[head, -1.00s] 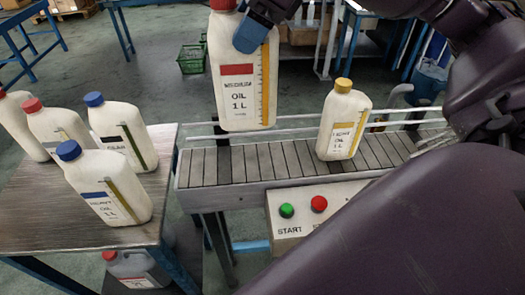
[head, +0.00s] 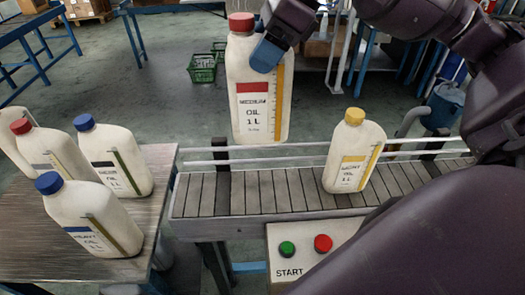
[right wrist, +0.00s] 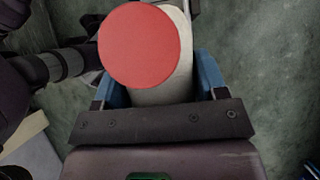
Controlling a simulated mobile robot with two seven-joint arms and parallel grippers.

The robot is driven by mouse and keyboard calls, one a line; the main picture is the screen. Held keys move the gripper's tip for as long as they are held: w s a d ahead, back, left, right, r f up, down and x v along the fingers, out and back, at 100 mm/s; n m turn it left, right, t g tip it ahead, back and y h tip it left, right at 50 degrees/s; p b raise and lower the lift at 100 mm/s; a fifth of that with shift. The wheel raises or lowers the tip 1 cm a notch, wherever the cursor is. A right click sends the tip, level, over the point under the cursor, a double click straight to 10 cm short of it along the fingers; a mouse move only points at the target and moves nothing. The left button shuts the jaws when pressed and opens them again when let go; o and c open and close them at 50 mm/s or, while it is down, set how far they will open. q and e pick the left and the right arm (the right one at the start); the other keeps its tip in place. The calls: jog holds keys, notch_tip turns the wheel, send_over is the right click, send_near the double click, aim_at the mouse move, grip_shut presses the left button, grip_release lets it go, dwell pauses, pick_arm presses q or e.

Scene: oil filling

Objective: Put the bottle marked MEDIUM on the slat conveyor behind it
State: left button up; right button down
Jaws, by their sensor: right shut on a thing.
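The MEDIUM bottle (head: 258,112) has a red cap and a red label band, and hangs upright in the head view. My right gripper (head: 268,52) is shut on it near its upper part. The bottle appears in the air over or behind the back rail of the slat conveyor (head: 235,192); its exact depth I cannot tell. In the right wrist view its red cap (right wrist: 139,46) lies between the blue fingers. My left gripper is not in view.
A yellow-capped bottle (head: 352,165) stands on the conveyor to the right. Several bottles stand on the wooden table (head: 150,215) at left. A control box (head: 310,250) with green and red buttons is at the conveyor's front. The conveyor's left slats are clear.

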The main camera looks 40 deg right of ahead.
aim_at(262, 136)
notch_tip(262, 136, down, 18)
jog(key=shift+f+p, duration=0.1)
jog(key=shift+p, duration=0.35)
dwell(0.4)
jog(key=shift+f, duration=0.15)
jog(key=shift+c, duration=0.8)
grip_release()
jog(key=v, duration=1.2)
